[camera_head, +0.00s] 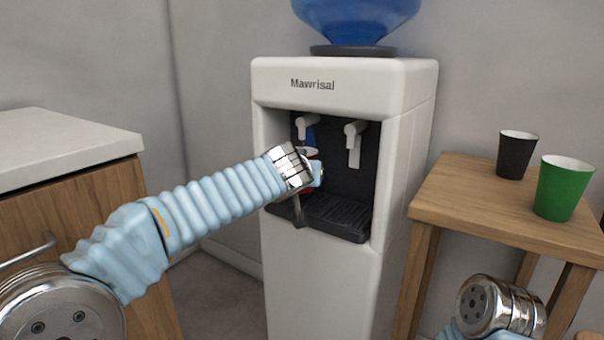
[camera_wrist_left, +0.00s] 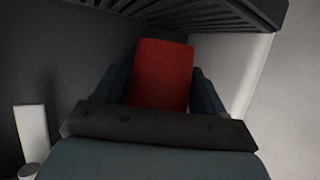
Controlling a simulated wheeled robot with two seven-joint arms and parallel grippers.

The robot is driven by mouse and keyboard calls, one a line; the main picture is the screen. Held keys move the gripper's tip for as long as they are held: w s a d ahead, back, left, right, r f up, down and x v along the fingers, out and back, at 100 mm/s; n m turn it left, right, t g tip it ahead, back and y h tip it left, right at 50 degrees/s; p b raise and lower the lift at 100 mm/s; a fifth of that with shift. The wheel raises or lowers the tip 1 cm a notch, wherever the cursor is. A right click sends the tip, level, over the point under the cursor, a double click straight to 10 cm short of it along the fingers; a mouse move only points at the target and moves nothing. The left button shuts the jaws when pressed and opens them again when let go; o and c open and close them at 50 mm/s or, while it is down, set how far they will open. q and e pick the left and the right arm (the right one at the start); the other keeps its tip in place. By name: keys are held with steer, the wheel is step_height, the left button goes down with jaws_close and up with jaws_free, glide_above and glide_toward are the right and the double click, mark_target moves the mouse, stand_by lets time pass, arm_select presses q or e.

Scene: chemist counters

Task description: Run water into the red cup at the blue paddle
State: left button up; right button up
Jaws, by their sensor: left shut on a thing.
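The water dispenser (camera_head: 346,80) stands in the middle of the head view. In its dark recess are two white taps, the left one with a blue paddle (camera_head: 311,136) and the right one with a white paddle (camera_head: 354,154). My left gripper (camera_head: 313,172) reaches into the recess and is shut on the red cup (camera_wrist_left: 163,75), which sits between its fingers in the left wrist view. In the head view, the cup's pale rim shows just below the blue paddle; most of the cup is hidden by my gripper. I cannot tell whether it touches the paddle, or whether water runs.
The black drip tray (camera_head: 335,218) lies below the cup. A wooden table (camera_head: 470,200) at the right holds a black cup (camera_head: 516,155) and a green cup (camera_head: 563,188). A counter (camera_head: 60,145) stands at the left. Part of my right arm shows at the lower right.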

stand_by(0.8)
arm_select(q)
steer(key=shift+s+a+f+b, duration=0.1)
steer(key=shift+s+a+b, duration=0.35)
steer(key=shift+b, duration=0.2)
steer(key=shift+s+a+b, duration=0.5)
steer(key=shift+s+b, duration=0.15)
steer(key=shift+s, duration=0.1)
steer(key=shift+s+a+b, duration=0.45)
steer(key=shift+s+b, duration=0.2)
steer(key=shift+s, duration=0.2)
steer(key=shift+a, duration=0.15)
steer(key=s+a, duration=0.5)
steer(key=s, duration=0.3)
steer(key=shift+a, duration=0.35)
steer(key=s+f+n+y, duration=0.1)
steer(key=f+n+y, duration=0.1)
steer(key=f, duration=1.4)
steer(key=s+a+f+n+y, duration=0.1)
steer(key=s+f+n+y, duration=0.1)
steer(key=f, duration=1.5)
steer(key=n+y, duration=0.1)
steer(key=y, duration=0.1)
steer(key=shift+a+f+n+y, duration=0.2)
steer(key=shift+n+y, duration=0.1)
